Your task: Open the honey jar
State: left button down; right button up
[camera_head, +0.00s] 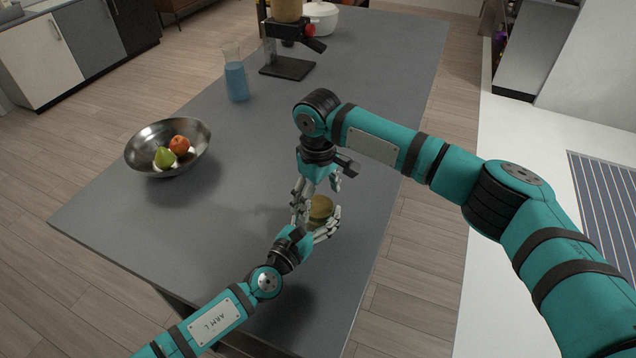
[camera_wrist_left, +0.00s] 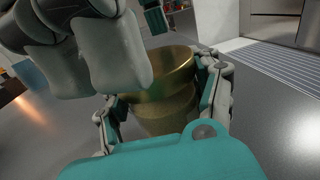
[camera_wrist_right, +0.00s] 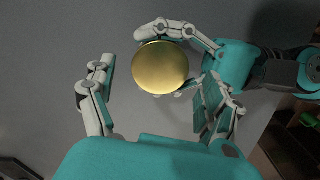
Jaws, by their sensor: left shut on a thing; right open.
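The honey jar (camera_head: 320,208) stands on the grey table near its right edge, with a round gold lid that shows from above in the right wrist view (camera_wrist_right: 161,67). My left gripper (camera_head: 316,222) is shut around the jar's body; in the left wrist view its fingers (camera_wrist_left: 165,115) lie on both sides of the jar (camera_wrist_left: 165,85). My right gripper (camera_head: 318,190) is open just above the jar. In the right wrist view its fingers (camera_wrist_right: 150,95) are spread, with the lid between and beyond them. The jar's lower part is mostly hidden by the fingers.
A metal bowl (camera_head: 140,160) with a green pear (camera_head: 164,157) and an orange fruit (camera_head: 180,145) stands at left. A beaker of blue liquid (camera_head: 236,80), a dark appliance (camera_head: 287,66) and a white pot (camera_head: 322,16) stand farther back. The table's middle is clear.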

jog(key=shift+f, duration=1)
jog(key=c, duration=1.2)
jog(key=n, duration=0.2)
jog(key=shift+n, duration=0.3)
jog(key=shift+c, duration=0.2)
jog(key=o, duration=1.3)
jog(key=shift+c, duration=0.2)
